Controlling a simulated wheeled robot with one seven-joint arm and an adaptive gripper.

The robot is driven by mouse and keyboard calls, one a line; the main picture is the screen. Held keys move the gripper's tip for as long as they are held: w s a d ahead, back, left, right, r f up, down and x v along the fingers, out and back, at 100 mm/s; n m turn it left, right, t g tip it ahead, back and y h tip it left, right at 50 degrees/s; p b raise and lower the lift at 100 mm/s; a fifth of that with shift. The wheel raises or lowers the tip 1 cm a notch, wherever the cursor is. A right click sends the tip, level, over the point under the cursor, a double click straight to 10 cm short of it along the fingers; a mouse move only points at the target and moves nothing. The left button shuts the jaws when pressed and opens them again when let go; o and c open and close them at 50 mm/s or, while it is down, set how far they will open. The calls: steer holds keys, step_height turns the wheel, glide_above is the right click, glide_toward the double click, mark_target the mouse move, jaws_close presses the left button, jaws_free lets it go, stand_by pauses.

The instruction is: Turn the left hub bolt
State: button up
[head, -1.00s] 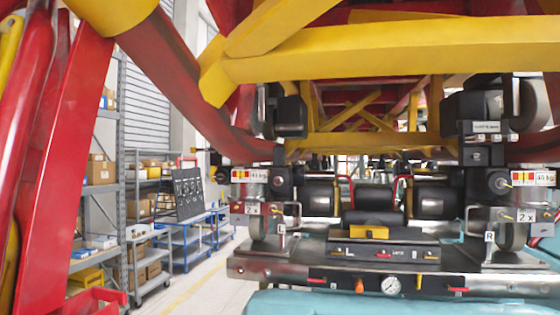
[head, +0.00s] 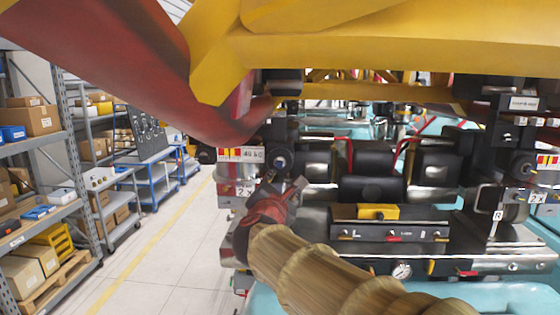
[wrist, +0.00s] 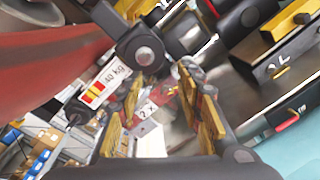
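The left hub (head: 280,161) is a dark round block with a grey bolt face at its centre, on the left of the machine in the head view. The wrist view shows the round bolt head (wrist: 145,56) just beyond the fingertips, apart from them. My gripper (head: 286,187) is just below the hub in the head view, at the end of my tan-sleeved arm. In the wrist view my gripper (wrist: 160,88) is open, its yellow-padded fingers spread with nothing held between them. The distance to the bolt is hard to judge. The right hub (head: 522,165) stands far right.
A 40 kg label (head: 241,154) is beside the left hub. A control panel (head: 390,223) with a gauge (head: 402,271) sits on the front. Yellow beams (head: 380,50) hang overhead. Shelves (head: 75,165) stand left; the floor (head: 170,235) between is clear.

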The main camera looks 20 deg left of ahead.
mark_target(280, 163)
steer(key=w+a, duration=0.1)
steer(key=w, duration=0.1)
steer(key=w+r+n+p, duration=0.1)
steer(key=w, duration=0.1)
steer(key=w+a+r+n+p, duration=0.1)
steer(key=w, duration=0.2)
steer(key=shift+w+a+r+t+y, duration=0.1)
steer(key=shift+a+t+y, duration=0.2)
steer(key=shift+a, duration=0.05)
steer(key=c, duration=0.4)
jaws_close()
